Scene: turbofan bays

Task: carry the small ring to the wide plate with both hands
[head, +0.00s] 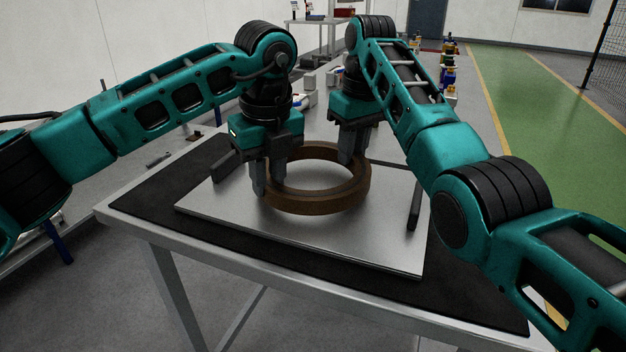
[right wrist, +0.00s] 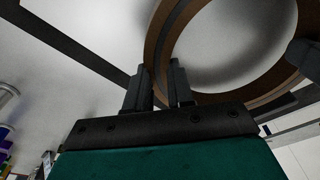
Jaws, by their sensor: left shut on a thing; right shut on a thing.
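The brown ring (head: 318,205) lies flat over the wide silver plate (head: 345,247) in the head view. I cannot tell whether it touches the plate or hangs just above it. My left gripper (head: 267,185) is shut on the ring's left side wall. My right gripper (head: 351,156) is shut on its far right wall, with the fingertips partly hidden by the ring. In the right wrist view, the fingers of my right gripper (right wrist: 160,78) straddle the wall of the ring (right wrist: 158,45). A dark finger at the right edge there also meets the ring.
The plate has a dark handle bar on its left (head: 228,166) and right (head: 414,206) sides. It rests on a black mat (head: 455,290) on a metal table. Behind stand a further bench with several small items and a green floor lane (head: 520,90).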

